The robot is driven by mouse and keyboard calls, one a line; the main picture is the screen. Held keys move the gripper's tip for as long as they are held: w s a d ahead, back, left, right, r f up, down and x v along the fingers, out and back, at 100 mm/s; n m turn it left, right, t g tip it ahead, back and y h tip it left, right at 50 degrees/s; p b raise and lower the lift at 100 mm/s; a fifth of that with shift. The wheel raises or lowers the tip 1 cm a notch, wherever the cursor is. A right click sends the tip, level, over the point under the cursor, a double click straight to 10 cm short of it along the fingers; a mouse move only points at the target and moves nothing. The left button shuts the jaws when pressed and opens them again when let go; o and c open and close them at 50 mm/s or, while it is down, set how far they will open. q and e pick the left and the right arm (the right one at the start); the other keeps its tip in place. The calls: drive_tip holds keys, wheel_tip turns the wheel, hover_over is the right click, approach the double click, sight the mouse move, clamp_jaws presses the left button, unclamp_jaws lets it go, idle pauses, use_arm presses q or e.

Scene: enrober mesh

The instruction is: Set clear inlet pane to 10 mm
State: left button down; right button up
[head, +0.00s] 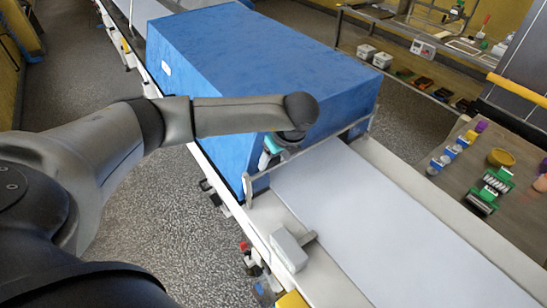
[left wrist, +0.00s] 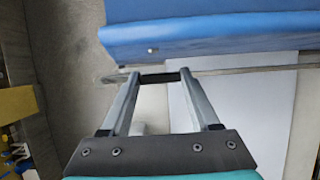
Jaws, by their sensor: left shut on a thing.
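The clear inlet pane (head: 328,138) shows as a thin greyish edge across the mouth of the blue enrober housing (head: 250,65), above the white belt (head: 400,230). My left gripper (head: 264,161) is at the pane's left end, partly hidden by my own wrist. In the left wrist view, the two grey fingers (left wrist: 158,76) are shut on the pane near its left end. The pane's edge (left wrist: 245,71) runs to the right, below the blue housing (left wrist: 220,35). The gap between pane and belt cannot be read. My right gripper is not in view.
A grey block (head: 289,250) sits on the conveyor's near side rail. A brown side table (head: 470,190) at the right carries green racks and small coloured items. A shelf with small devices stands behind. The belt in front of the housing is clear.

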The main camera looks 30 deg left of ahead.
use_arm(q)
drive_tip(key=shift+f+b, duration=1.45)
drive_tip(key=shift+f, duration=0.15)
drive_tip(key=shift+r, duration=0.1)
drive_tip(key=shift+c, duration=0.6)
unclamp_jaws()
wheel_tip(320, 180, up, 14)
hover_over(273, 167)
drive_tip(key=s+d, duration=0.2)
drive_tip(key=d, duration=0.4)
drive_tip(key=shift+a+r, duration=0.1)
drive_tip(key=shift+a, duration=0.15)
